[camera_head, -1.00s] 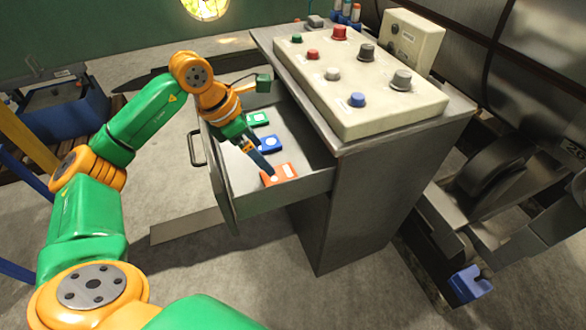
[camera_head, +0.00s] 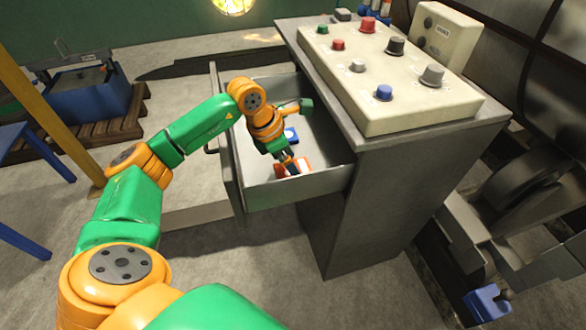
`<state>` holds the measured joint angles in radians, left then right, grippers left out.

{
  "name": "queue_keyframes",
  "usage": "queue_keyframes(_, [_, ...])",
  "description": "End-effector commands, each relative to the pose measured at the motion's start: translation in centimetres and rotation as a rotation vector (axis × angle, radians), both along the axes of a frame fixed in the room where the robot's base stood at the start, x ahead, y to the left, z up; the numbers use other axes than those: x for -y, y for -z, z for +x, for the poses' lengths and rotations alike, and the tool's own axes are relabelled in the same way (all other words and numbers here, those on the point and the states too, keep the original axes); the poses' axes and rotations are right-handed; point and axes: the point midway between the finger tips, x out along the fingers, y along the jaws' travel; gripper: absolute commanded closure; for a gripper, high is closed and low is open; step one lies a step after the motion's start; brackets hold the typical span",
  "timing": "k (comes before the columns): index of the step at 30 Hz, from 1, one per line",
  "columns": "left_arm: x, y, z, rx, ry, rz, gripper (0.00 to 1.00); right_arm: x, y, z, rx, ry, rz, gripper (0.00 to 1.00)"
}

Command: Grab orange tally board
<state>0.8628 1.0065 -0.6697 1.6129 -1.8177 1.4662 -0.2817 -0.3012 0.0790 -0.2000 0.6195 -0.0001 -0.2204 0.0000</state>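The orange tally board (camera_head: 304,163) lies in the open drawer (camera_head: 290,192) of the grey cabinet, near the drawer's front-side wall in the camera_head view. It is a small orange slab with a white patch. My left gripper (camera_head: 291,166) reaches down into the drawer, and its fingertips are at the orange board, covering part of it. The fingers are small and dark here, and I cannot tell whether they are closed on the board. A blue tally board (camera_head: 291,135) lies behind it, partly hidden by my arm. My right gripper is not in view.
The cabinet top (camera_head: 480,108) carries a cream control panel (camera_head: 400,95) with coloured knobs, overhanging beside the drawer. The drawer walls enclose my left gripper closely. A blue bin (camera_head: 88,103) stands on a pallet at left. Machinery is at right.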

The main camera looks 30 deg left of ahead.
Motion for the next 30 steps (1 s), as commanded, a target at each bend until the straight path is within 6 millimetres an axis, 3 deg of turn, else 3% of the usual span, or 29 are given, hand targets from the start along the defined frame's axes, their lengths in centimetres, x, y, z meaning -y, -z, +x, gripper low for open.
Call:
queue_keyframes(8, [0.0,0.4,0.0,0.000,0.000,0.000,0.00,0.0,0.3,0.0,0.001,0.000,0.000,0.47])
queue_keyframes(18, [0.0,0.3,0.0,0.000,0.000,0.000,0.86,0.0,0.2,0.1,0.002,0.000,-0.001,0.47])
queue_keyframes(25, [0.0,-0.1,0.0,0.001,0.000,-0.001,0.86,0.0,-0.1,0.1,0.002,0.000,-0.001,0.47])
queue_keyframes(30, [0.0,-3.0,0.1,0.006,0.001,0.000,0.86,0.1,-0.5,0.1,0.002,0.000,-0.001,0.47])
